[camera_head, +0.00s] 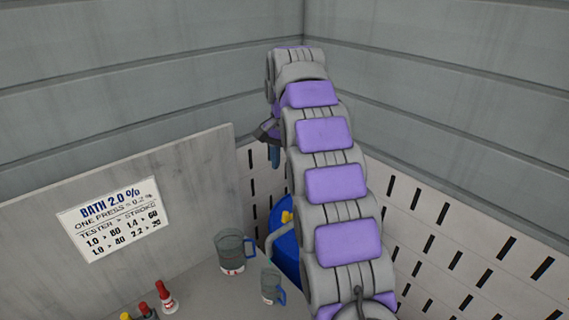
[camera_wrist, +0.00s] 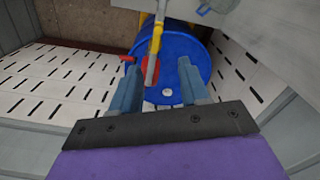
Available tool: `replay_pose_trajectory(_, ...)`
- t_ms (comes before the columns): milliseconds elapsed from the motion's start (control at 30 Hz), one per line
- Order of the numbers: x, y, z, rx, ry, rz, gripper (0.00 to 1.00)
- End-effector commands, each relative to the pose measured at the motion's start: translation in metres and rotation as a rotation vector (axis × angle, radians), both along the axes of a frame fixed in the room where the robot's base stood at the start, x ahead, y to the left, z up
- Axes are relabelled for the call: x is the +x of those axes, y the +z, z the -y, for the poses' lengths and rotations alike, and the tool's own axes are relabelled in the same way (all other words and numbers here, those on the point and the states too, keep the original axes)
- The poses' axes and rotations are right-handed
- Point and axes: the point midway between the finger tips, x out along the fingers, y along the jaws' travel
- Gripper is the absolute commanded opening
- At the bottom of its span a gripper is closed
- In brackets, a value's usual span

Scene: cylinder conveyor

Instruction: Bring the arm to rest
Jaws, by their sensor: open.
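My arm with its purple pads rises through the middle of the head view and bends away at the top. My gripper (camera_wrist: 160,90) shows in the wrist view with its two blue-grey fingers apart and nothing between them. In the head view only a small part of the gripper (camera_head: 270,145) shows, left of the upper arm. In the wrist view the fingers point toward the blue drum (camera_wrist: 180,60), which appears beyond them. The drum (camera_head: 287,255) is partly hidden behind my arm in the head view.
Two clear jugs with blue handles, a larger one (camera_head: 231,252) and a smaller one (camera_head: 271,286), stand left of the arm. Small bottles (camera_head: 165,297) stand at lower left. A sign (camera_head: 115,220) is on a grey panel. A slotted white barrier (camera_head: 450,235) and grey walls enclose the area.

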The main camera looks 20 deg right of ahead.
Motion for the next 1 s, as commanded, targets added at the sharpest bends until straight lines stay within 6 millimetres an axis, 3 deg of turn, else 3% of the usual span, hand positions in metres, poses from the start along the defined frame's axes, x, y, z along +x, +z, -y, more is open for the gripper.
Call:
replay_pose_trajectory(300,-0.001,0.000,0.000,0.000,0.002,0.000,0.45)
replay_pose_trajectory(467,-0.017,-0.003,-0.008,0.000,0.040,-0.007,0.45)
replay_pose_trajectory(767,-0.089,-0.031,-0.037,0.008,0.206,-0.040,0.45)
replay_pose_trajectory(1000,-0.160,-0.064,-0.059,0.018,0.349,-0.068,0.45)
